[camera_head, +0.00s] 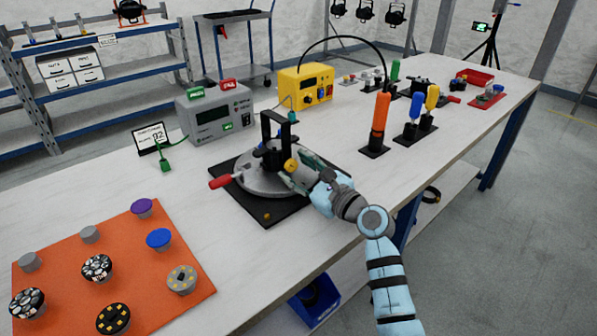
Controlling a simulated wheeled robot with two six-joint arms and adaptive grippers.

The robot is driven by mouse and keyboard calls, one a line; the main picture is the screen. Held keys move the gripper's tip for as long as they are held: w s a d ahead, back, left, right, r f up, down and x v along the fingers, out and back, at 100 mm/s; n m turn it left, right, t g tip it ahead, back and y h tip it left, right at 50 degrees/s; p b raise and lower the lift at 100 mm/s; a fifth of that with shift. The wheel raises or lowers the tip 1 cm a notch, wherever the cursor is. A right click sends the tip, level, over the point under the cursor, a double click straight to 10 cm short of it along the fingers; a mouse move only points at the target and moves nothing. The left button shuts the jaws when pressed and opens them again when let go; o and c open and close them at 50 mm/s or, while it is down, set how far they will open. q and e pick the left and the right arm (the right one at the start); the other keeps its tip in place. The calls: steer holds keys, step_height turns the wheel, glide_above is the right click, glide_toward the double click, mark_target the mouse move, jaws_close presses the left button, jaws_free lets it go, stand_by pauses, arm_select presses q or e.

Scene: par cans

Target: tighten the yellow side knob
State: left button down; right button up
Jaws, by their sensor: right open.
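The yellow side knob (291,165) is on the near right side of a black-framed lamp fixture, which sits on a round grey turntable (252,184) over a black base plate (264,207). The turntable has a red-handled lever (221,181) pointing left. My right gripper (299,174) comes in from the right, low over the turntable, with its fingers open close beside the knob. I cannot tell whether the fingers touch the knob. My left gripper is not in view.
An orange mat (190,262) with several round parts lies at the front left. A grey meter (217,112), a yellow box (306,88) and a small display card (151,138) stand behind the turntable. Upright orange (381,112), blue and yellow-handled tools stand to the right.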

steer(key=shift+c, duration=0.6)
jaws_close()
steer(key=m+p, duration=0.1)
steer(key=p, duration=0.1)
steer(key=m+p, duration=0.1)
steer(key=m, duration=0.1)
steer(key=m+p, duration=0.1)
steer(key=p, duration=0.1)
steer(key=shift+r+m+p, duration=0.3)
steer(key=shift+p, duration=0.05)
steer(key=shift+f+m, duration=0.15)
steer(key=shift+m, duration=0.25)
steer(key=shift+f, duration=0.15)
steer(key=shift+o, duration=0.6)
jaws_free()
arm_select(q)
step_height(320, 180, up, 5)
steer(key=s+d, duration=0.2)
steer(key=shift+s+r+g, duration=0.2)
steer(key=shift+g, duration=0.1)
arm_select(e)
steer(key=v, duration=1.2)
